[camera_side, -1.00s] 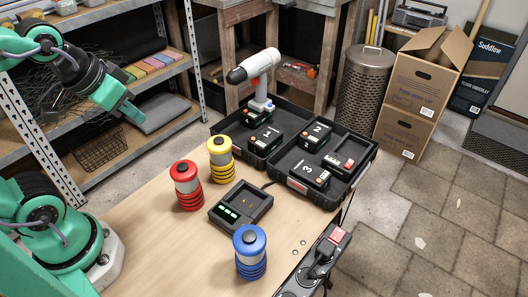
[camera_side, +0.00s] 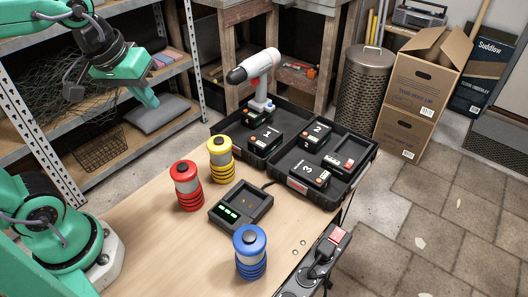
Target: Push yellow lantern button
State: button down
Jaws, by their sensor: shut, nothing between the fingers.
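The yellow lantern (camera_side: 221,159) stands upright on the wooden table, with a dark round button (camera_side: 219,141) on its top. My gripper (camera_side: 150,101) is up and to the left of the yellow lantern in the picture, apart from it. It appears shut and empty, with its fingers angled down to the right. The red lantern (camera_side: 187,186) stands just left of and nearer than the yellow one. The blue lantern (camera_side: 250,252) stands near the front of the table.
A power strip (camera_side: 318,262) runs along the right edge. Metal shelves (camera_side: 60,178) stand behind my arm.

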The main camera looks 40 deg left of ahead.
jog(key=w+d+r+n+g, duration=0.1)
jog(key=w+d+n+g, duration=0.1)
jog(key=w+n, duration=0.4)
jog(key=n+g, duration=0.2)
jog(key=n, duration=0.6)
send_over(218, 139)
jog(key=shift+d+f, duration=0.1)
jog(key=shift+f, duration=0.2)
jog(key=shift+f, duration=0.1)
notch_tip(218, 139, down, 14)
jog(key=shift+r, duration=0.1)
dwell(0.4)
